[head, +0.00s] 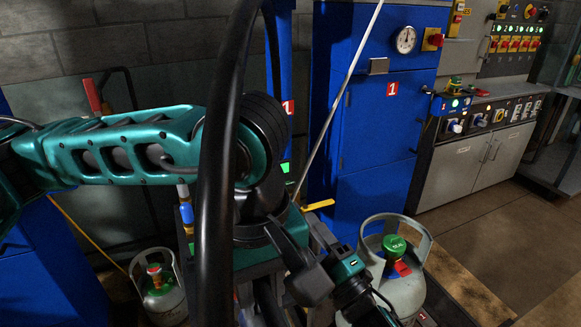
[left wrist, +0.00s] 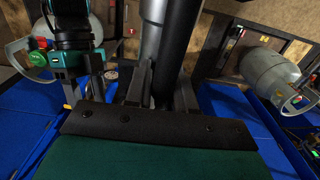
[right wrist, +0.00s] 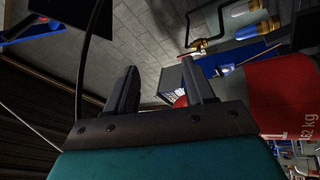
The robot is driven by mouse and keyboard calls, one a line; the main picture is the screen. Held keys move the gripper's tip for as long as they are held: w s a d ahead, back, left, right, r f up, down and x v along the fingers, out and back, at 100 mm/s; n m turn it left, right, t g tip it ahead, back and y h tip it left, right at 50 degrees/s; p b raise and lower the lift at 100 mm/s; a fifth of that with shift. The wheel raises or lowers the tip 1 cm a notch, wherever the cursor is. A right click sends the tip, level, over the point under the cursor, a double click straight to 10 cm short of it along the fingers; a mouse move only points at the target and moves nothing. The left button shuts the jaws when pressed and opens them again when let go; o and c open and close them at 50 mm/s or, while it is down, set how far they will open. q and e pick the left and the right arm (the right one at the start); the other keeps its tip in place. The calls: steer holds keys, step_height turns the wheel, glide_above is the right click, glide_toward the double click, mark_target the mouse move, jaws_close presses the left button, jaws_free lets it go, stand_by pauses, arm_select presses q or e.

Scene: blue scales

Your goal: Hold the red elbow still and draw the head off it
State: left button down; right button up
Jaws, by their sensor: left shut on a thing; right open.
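My left gripper (left wrist: 163,98) is shut on a dark tubular piece in the left wrist view. A grey pipe and a black hose stand beyond its fingers; which part it grips is unclear. In the head view the left hand (head: 262,232) is low in the middle, partly behind a thick black hose (head: 217,180). I cannot clearly pick out the red elbow or the head. My right gripper (right wrist: 160,92) is open in the right wrist view. A small patch of red (right wrist: 180,102) shows beside its right finger; I cannot tell what it belongs to.
A grey gas cylinder with a green cap (head: 395,243) stands right of the left hand, and another cylinder (head: 161,290) lower left. A blue cabinet (head: 375,130) stands behind. A large red body (right wrist: 288,98) is right of the right gripper. Floor at right is clear.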

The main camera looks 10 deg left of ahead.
steer(key=s+a+r+n+g+y, duration=0.15)
steer(key=a+r+n+g, duration=0.35)
steer(key=n+g, duration=0.7)
steer(key=a+r+n+g+y, duration=0.2)
steer(key=a+r+n+g, duration=0.45)
steer(key=n, duration=0.85)
steer(key=w+d+r+n+g+h, duration=0.2)
steer(key=d+n+g+h, duration=0.2)
steer(key=d+n+h, duration=0.6)
steer(key=shift+n+y, duration=0.3)
steer(key=shift+y, duration=0.45)
steer(key=x, duration=0.8)
steer(key=a+r+x, duration=0.1)
steer(key=x, duration=0.4)
steer(key=shift+w, duration=0.25)
jaws_close()
